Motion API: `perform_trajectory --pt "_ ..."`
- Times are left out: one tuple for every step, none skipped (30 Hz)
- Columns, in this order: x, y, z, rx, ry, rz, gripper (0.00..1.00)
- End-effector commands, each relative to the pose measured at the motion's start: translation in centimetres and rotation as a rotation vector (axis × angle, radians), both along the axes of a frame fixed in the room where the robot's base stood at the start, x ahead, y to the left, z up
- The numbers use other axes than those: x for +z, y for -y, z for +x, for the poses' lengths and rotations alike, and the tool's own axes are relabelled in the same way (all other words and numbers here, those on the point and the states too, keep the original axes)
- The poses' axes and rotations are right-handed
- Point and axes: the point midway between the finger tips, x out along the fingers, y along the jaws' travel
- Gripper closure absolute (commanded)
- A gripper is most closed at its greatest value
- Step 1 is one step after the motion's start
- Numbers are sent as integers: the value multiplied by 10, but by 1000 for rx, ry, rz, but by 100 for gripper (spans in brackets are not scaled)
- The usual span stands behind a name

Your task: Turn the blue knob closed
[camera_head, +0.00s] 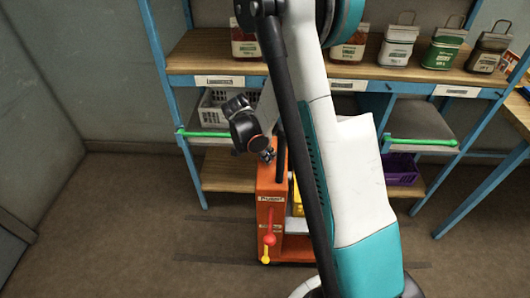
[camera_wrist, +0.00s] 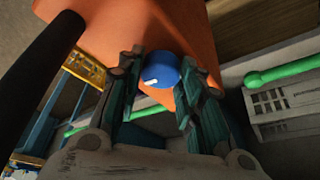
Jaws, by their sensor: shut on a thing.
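The blue knob (camera_wrist: 160,71) is round with a small white mark on its left part. It sits on the orange cabinet (camera_wrist: 130,30), which also shows in the head view (camera_head: 270,218). My gripper (camera_wrist: 160,84) has one finger on each side of the knob and is shut on it. In the head view my gripper (camera_head: 268,154) is at the top of the orange cabinet, and the blue knob is hidden there behind my arm and gripper.
A red knob (camera_head: 268,240) and a yellow handle (camera_head: 268,254) are on the cabinet's front. Behind stands a blue-framed shelf with a wooden board (camera_head: 300,66), several canisters, a white basket (camera_head: 222,110) and green bars (camera_head: 206,134). The floor at left is clear.

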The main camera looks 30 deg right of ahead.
Motion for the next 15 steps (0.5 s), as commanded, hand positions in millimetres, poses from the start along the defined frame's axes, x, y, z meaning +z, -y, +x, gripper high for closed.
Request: perform_trajectory --pt "0 0 0 0 -1 0 90" --pt "0 0 0 -1 -1 0 90" --pt "0 0 0 -4 -1 0 90" --pt "0 0 0 -7 0 0 90" --pt "0 0 0 -11 -1 0 90" --pt "0 0 0 -20 0 0 90" --pt "0 0 0 -27 0 0 90" --pt "0 0 1 -35 0 0 90" --pt "0 0 1 -50 0 0 90" --pt "0 0 1 -63 0 0 90" --pt "0 0 1 -77 -1 1 90" --pt "0 0 1 -100 -1 1 90" --pt "0 0 1 -118 -1 1 90" --pt "-1 0 2 -139 0 0 90" --pt "-1 0 2 -168 -1 1 90"
